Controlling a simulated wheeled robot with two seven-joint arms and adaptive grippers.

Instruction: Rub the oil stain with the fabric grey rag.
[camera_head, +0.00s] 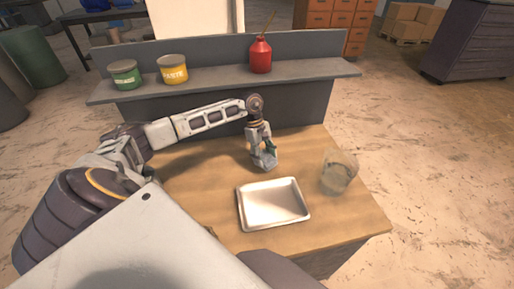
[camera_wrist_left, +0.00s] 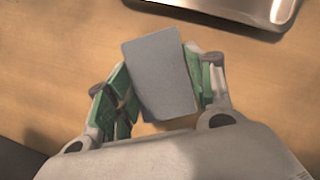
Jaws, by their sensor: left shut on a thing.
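The grey rag (camera_wrist_left: 160,75) is a flat grey piece with rounded corners, held between the green-padded fingers of my left gripper (camera_wrist_left: 163,92) in the left wrist view. In the head view my left gripper (camera_head: 264,160) points down at the wooden bench top, behind the metal tray. A little of the grey rag (camera_head: 266,164) shows at its fingertips. It is low over the wood; I cannot tell whether it touches. I cannot make out an oil stain in either view; the gripper and rag hide part of the wood. My right gripper is not in view.
A shallow metal tray (camera_head: 243,208) lies in front of the gripper. A translucent container (camera_head: 339,172) is to the right. A raised shelf (camera_head: 215,80) at the back holds a green tin (camera_head: 125,75), a yellow tin (camera_head: 173,70) and a red oil can (camera_head: 260,56).

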